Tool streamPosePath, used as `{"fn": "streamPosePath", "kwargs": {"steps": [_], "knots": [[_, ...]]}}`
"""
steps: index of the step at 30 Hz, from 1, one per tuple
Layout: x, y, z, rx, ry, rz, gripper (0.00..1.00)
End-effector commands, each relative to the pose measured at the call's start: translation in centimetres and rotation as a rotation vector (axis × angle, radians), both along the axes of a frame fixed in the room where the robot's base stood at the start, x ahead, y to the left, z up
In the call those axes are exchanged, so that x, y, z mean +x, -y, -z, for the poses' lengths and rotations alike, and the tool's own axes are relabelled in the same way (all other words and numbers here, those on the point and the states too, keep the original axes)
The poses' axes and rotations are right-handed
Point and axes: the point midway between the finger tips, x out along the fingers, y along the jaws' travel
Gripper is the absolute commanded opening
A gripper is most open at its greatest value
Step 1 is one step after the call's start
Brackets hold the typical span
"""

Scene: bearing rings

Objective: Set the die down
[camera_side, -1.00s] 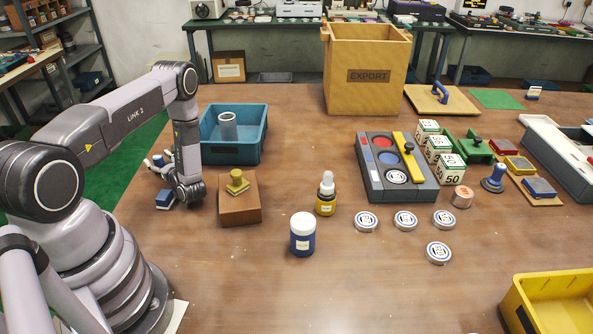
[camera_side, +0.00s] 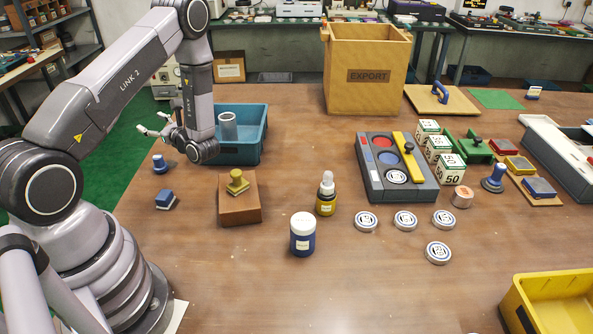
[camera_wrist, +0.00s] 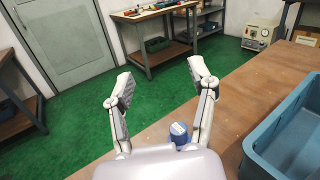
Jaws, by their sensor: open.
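A small blue die with a knob-like top (camera_side: 160,164) stands upright on the wooden table, left of the teal bin. It also shows in the wrist view (camera_wrist: 179,133), low in the picture near the base of the right finger. My gripper (camera_side: 152,124) is open and empty, raised above and behind the die in the side view. Its two fingers are spread wide in the wrist view (camera_wrist: 160,80), with nothing between their tips.
A blue block (camera_side: 166,200) lies in front of the die. The teal bin (camera_side: 240,153) holding a grey cylinder (camera_side: 228,127) is close to the right of my gripper. A brown box (camera_side: 239,207) with a yellow-handled piece stands nearer. Green floor (camera_wrist: 70,130) lies beyond the table edge.

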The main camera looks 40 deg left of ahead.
Motion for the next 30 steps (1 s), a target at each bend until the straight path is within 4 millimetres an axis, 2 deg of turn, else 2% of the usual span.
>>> {"fn": "streamPosePath", "kwargs": {"steps": [1,3,6,9,15,24,27,30], "knots": [[0.0,0.5,-3.2,0.005,0.072,-0.060,0.57],[-0.9,1.8,-7.0,-0.012,0.173,-0.163,0.57],[-2.7,4.2,-11.3,-0.071,0.336,-0.300,0.57],[-4.7,7.2,-14.5,-0.164,0.512,-0.420,0.57],[-8.1,14.3,-18.2,-0.452,0.884,-0.600,0.57],[-10.7,25.6,-21.8,-1.071,1.392,-0.712,0.57],[-11.2,28.3,-23.1,-1.251,1.498,-0.717,0.57],[-11.6,30.0,-24.0,-1.375,1.562,-0.719,0.57]]}}
